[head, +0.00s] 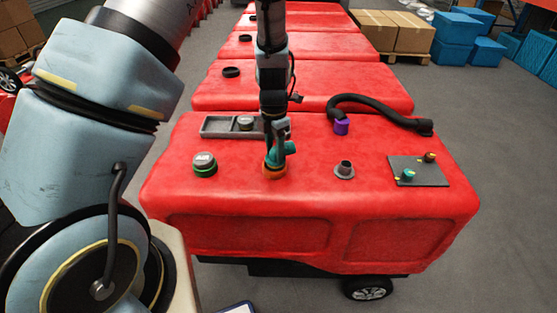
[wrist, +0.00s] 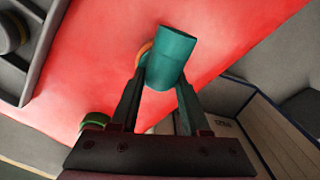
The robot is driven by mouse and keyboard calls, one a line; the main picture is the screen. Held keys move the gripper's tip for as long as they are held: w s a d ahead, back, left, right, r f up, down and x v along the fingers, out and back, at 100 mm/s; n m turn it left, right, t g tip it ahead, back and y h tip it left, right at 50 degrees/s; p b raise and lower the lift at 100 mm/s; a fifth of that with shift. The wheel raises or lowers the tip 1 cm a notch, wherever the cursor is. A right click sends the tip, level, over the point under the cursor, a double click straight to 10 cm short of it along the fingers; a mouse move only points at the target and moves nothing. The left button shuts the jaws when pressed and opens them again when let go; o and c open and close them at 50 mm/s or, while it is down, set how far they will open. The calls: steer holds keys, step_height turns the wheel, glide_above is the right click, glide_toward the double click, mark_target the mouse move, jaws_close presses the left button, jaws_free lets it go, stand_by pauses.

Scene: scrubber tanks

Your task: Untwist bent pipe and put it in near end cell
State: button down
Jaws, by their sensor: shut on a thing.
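The bent pipe (head: 288,149) is a short teal elbow. It stands on an orange collar (head: 274,170) on the red tank top; whether it is still seated there I cannot tell. My gripper (head: 274,145) comes down from above and is shut on it. In the wrist view the pipe (wrist: 174,60) sits between the fingertips of my gripper (wrist: 160,88), with a sliver of orange behind it. The grey tray (head: 203,133) with cells lies behind and left of the pipe.
A green-ringed cap (head: 204,164) stands left of the pipe. A grey flanged stub (head: 344,170) stands to the right. More red tanks stand behind.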

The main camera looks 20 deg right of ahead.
mark_target(274, 147)
steer(key=shift+r+p, duration=2.3)
steer(key=shift+r, duration=0.2)
steer(key=w+d+r+m+b, duration=0.1)
steer(key=w+d+m+b, duration=0.25)
steer(key=w, duration=0.65)
steer(key=w+d+r+m+b, duration=0.25)
steer(key=w+b, duration=0.25)
steer(key=w, duration=0.4)
steer(key=shift+n, duration=0.5)
steer(key=f+p, duration=0.1)
steer(key=f, duration=0.2)
steer(key=f+p, duration=0.1)
steer(key=f, duration=0.2)
steer(key=f+p, duration=0.1)
steer(key=f, duration=0.2)
steer(key=shift+w+d+f, duration=0.1)
steer(key=shift+w+d, duration=0.15)
steer(key=shift+f, duration=0.4)
